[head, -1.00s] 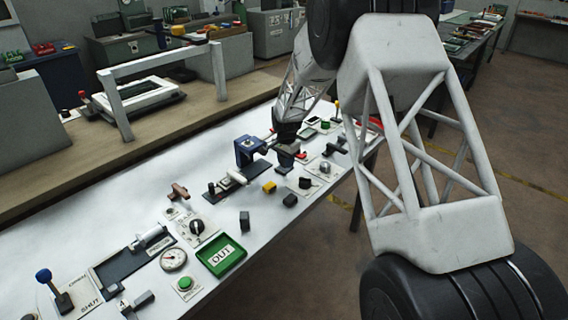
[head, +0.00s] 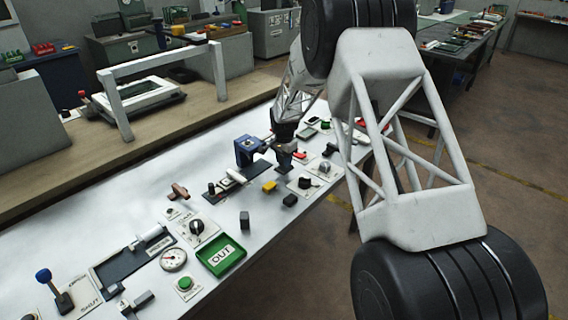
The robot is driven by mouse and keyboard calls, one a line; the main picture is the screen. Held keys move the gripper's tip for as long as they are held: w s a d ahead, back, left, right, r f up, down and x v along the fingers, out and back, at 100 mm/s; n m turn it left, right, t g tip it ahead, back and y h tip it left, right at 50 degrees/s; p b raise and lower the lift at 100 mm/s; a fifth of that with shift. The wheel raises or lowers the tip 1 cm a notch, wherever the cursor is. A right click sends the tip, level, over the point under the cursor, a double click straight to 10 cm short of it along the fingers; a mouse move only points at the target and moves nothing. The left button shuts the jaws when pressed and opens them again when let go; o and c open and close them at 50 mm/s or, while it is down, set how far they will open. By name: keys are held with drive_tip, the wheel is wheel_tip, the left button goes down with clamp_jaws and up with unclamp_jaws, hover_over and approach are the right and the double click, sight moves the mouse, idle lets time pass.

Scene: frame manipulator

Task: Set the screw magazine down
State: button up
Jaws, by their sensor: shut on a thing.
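My gripper (head: 283,147) is small and far off, over the right half of the white bench. It points down and is shut on a small dark piece, the screw magazine (head: 284,159), at its tips. The jaws hide part of the magazine. It is low over a dark flat patch (head: 283,171) on the bench. I cannot tell whether it touches the bench.
A blue clamp-like fixture (head: 247,150) stands just left of my gripper. A yellow block (head: 269,186), a dark block (head: 290,200) and a black knob panel (head: 305,183) lie in front. A green OUT tray (head: 221,256) is nearer.

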drive_tip(key=shift+f, duration=0.85)
drive_tip(key=shift+f, duration=0.2)
drive_tip(key=o, duration=0.9)
drive_tip(key=shift+o, duration=0.2)
wheel_tip(320, 180, up, 12)
drive_tip(key=shift+r, duration=0.15)
idle(0.3)
